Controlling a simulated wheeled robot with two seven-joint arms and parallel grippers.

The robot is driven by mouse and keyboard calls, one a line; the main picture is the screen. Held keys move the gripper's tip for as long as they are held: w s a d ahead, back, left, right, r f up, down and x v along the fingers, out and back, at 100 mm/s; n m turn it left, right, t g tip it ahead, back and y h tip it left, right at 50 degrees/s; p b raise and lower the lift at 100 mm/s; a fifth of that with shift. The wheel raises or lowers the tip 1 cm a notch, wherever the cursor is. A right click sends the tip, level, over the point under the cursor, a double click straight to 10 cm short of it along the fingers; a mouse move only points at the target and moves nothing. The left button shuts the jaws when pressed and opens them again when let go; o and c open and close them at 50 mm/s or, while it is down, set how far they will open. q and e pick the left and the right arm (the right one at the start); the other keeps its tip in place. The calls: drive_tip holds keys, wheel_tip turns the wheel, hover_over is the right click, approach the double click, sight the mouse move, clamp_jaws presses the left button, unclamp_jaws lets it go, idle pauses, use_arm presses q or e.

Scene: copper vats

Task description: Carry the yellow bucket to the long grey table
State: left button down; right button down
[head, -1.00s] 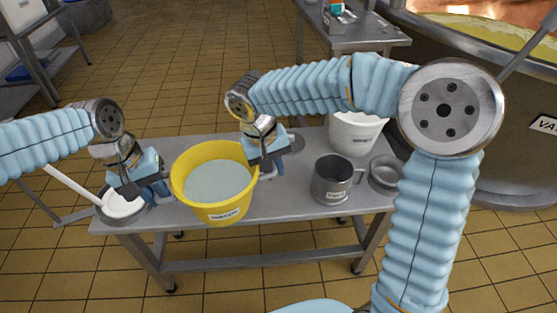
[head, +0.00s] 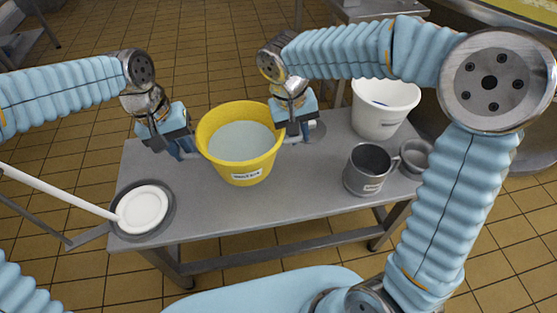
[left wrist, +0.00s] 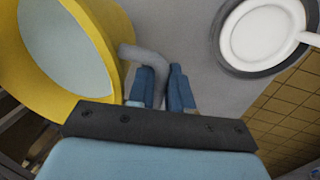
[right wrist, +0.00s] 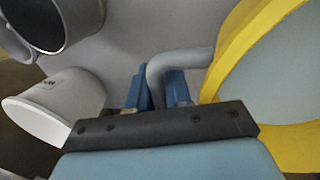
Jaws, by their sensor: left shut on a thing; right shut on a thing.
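The yellow bucket (head: 240,165) has a white label and pale grey contents near its rim. It is upright over the left-middle part of a grey table (head: 215,215); I cannot tell whether its base touches the top. My left gripper (head: 182,150) is shut on the bucket's grey side handle, which shows between its fingers in the left wrist view (left wrist: 150,62). My right gripper (head: 300,132) is shut on the opposite grey handle, seen in the right wrist view (right wrist: 185,60). The bucket's far side and base are partly hidden.
A round dark dish with a white disc (head: 143,208) and long white handle lies at the table's left end. A grey metal mug (head: 368,172), a small grey bowl (head: 415,155) and a white bucket (head: 382,115) stand at the right. Large vat (head: 535,85) behind right.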

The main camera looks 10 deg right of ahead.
use_arm(q)
drive_tip(key=shift+f, duration=0.1)
use_arm(e)
drive_tip(key=shift+d+f, duration=0.1)
